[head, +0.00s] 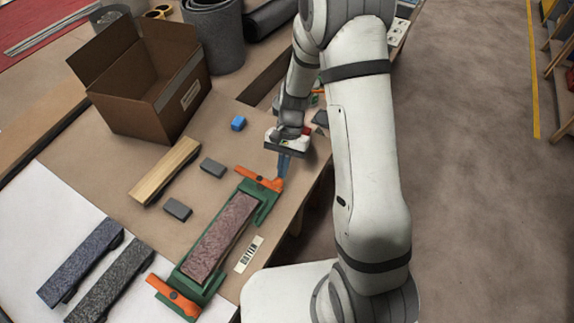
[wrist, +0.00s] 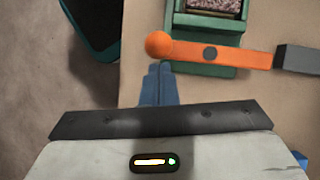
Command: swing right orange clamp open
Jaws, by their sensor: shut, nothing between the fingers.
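A green fixture (head: 186,276) holds a reddish-brown speckled block (head: 219,238) on the bench. The right orange clamp (head: 256,178) lies across the fixture's far end. In the wrist view this clamp (wrist: 237,56) shows a round knob at its left end and a dark pivot over the green base (wrist: 205,18). My gripper (head: 283,172) has its blue fingers together, empty, beside the knob. In the wrist view the gripper (wrist: 160,68) is just below the knob; I cannot tell if they touch. The other orange clamp (head: 172,294) is at the fixture's near end.
A grey block (head: 213,167) lies near the clamp's left end, with another grey block (head: 177,209), a wooden strip (head: 165,171) and a small blue block (head: 238,123) around it. An open cardboard box (head: 139,115) stands behind. The bench edge drops to floor (head: 470,200) at the right.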

